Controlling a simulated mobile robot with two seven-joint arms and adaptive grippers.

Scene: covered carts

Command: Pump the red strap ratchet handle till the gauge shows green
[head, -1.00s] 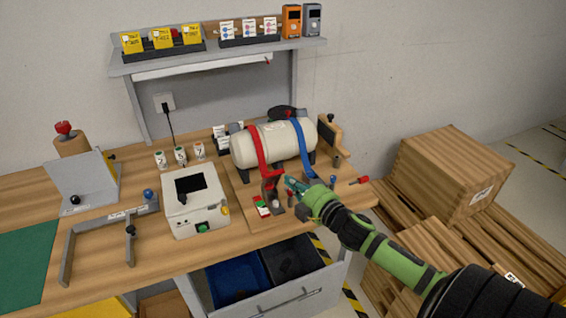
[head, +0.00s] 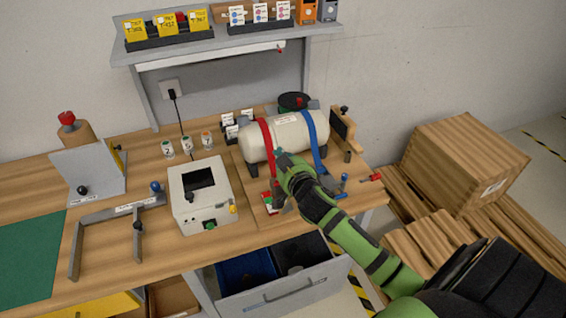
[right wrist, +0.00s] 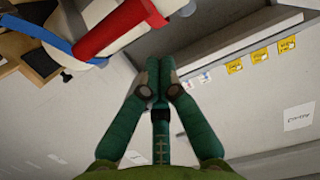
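A cream tank (head: 293,133) lies on a wooden board on the bench, with a red strap (head: 265,139) and a blue strap (head: 311,130) around it. My right gripper (head: 281,156) is at the tank's front, just right of the red strap, and hides most of the ratchet there. A small red, white and green block (head: 267,201), perhaps the gauge, is partly visible below it; its reading is unclear. In the right wrist view the fingertips (right wrist: 158,68) meet with nothing visible between them. A red band or handle (right wrist: 115,28) is apart from them, up and left. My left gripper is out of view.
A white box with a dark screen (head: 199,192) stands left of the board, with small labelled cups (head: 187,146) behind it. An open drawer (head: 285,292) juts out below the bench. A shelf (head: 220,50) overhangs the back. Wooden crates (head: 465,165) stand at right.

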